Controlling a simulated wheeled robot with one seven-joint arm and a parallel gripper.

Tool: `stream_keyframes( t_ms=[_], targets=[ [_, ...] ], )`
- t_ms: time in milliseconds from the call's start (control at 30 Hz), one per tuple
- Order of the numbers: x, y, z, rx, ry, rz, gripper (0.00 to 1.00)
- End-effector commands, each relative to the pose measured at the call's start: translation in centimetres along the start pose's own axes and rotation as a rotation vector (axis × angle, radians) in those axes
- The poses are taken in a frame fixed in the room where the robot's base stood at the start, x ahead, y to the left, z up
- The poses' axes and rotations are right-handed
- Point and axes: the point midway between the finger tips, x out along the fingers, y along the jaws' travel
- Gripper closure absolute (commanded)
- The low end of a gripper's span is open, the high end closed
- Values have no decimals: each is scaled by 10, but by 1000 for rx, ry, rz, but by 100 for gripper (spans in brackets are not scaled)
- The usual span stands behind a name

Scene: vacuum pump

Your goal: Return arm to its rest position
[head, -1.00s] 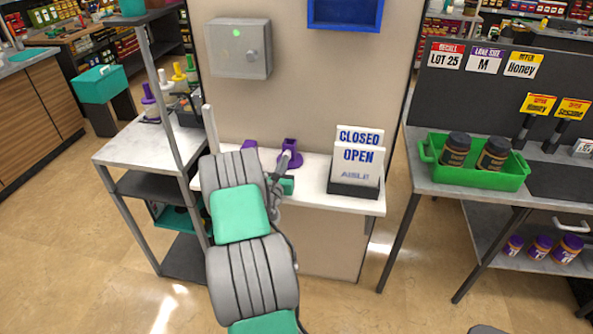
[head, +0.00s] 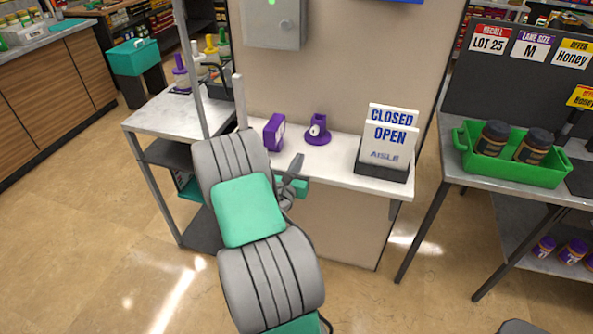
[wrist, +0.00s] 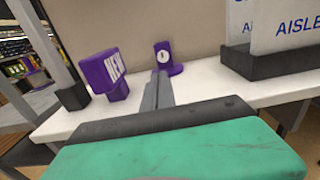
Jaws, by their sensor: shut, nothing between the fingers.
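My gripper (head: 297,165) is shut and empty, just in front of the white counter (head: 345,172). My arm reaches up to it from the bottom of the head view. In the wrist view the closed fingers (wrist: 158,90) point toward a purple stand with a round white dial (wrist: 168,58), apart from it as the head view shows. That purple stand (head: 318,130) is upright on the counter. A purple block (head: 274,132) stands to its left; its face reads NEW in the wrist view (wrist: 105,73).
A CLOSED/OPEN sign holder (head: 385,172) stands at the counter's right end. A metal shelf post (head: 193,70) and side shelf (head: 160,117) are close to my arm's left. Right is a table with a green tray (head: 510,165) of jars. Floor in front is open.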

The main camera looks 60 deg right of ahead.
Motion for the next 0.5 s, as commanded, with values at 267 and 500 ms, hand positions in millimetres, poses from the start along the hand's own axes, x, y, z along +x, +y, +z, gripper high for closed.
stream_keyframes(
  t_ms=[267,500],
  targets=[
    [-22,0,0,10,0,-1,100],
    [-30,-54,-32,564,47,-258,100]
  ],
)
